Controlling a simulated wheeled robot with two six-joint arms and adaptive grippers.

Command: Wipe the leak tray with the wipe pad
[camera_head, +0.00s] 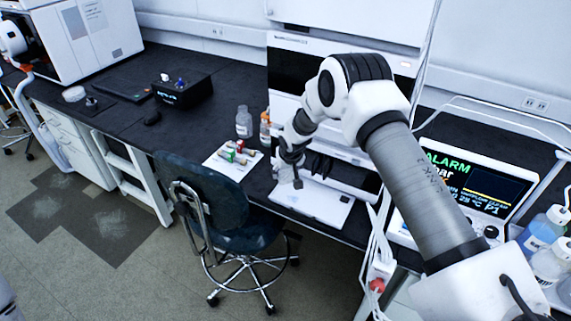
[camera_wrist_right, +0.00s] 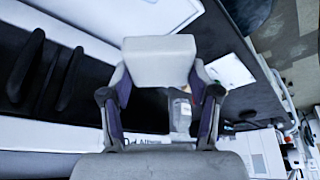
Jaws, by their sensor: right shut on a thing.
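The leak tray (camera_head: 318,205) is a flat white tray at the foot of the stack in the head view. It also shows behind the pad in the wrist view (camera_wrist_right: 168,12). My right gripper (camera_head: 294,168) hangs over the tray's left end, its arm coming in from the right. In the wrist view, the right gripper (camera_wrist_right: 158,78) is shut on the wipe pad (camera_wrist_right: 160,58), a pale grey block between its two fingers. In the head view the pad is small and dark. I cannot tell whether it touches the tray. My left gripper is out of view.
A white mat (camera_head: 216,167) with several small items lies left of the tray. A clear bottle (camera_head: 243,124) and an orange-labelled bottle (camera_head: 265,130) stand behind it. A blue chair (camera_head: 210,205) stands at the bench front. An alarm screen (camera_head: 485,190) and bottles (camera_head: 540,230) are right.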

